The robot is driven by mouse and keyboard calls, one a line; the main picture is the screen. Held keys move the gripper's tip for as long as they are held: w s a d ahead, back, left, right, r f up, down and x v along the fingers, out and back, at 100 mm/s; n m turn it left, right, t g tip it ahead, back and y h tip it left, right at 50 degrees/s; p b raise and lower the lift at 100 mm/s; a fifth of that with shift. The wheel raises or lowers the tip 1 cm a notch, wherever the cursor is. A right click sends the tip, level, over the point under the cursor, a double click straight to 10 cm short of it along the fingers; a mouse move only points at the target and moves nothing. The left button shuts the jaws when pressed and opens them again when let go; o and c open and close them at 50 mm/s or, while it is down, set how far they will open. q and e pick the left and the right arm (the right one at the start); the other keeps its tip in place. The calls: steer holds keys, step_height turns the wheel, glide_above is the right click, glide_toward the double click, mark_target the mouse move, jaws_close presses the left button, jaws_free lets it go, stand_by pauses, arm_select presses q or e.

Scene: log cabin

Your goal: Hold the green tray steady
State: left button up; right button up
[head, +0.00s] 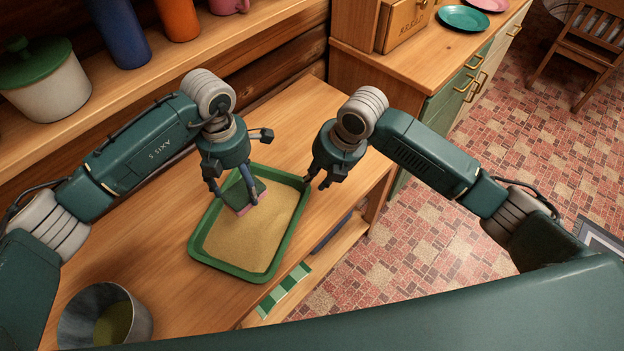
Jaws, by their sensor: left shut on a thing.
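The green tray (203,225) lies on the wooden counter, filled with a flat layer of tan, sand-like grains (250,235). My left gripper (235,195) reaches over the tray's far left part and is shut on a small dark green block (240,191) with a pink lower edge. The block is at or just above the grains; I cannot tell if it touches them. My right gripper (316,182) is at the tray's far right corner with its fingers a little apart. I cannot tell whether they touch the rim.
A metal pot (72,318) with yellowish contents stands at the lower left. A shelf behind holds a white pot with green lid (48,85) and blue (120,35) and orange (177,18) cups.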

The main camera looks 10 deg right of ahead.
steer(key=a+f, duration=0.1)
steer(key=f, duration=0.2)
steer(key=a+f+n, duration=0.1)
steer(key=f, duration=0.2)
steer(key=a+f+n, duration=0.1)
steer(key=a+f, duration=0.1)
steer(key=f, duration=0.2)
steer(key=shift+s+a+g, duration=0.1)
steer(key=shift+s+g, duration=0.1)
steer(key=shift+g, duration=0.1)
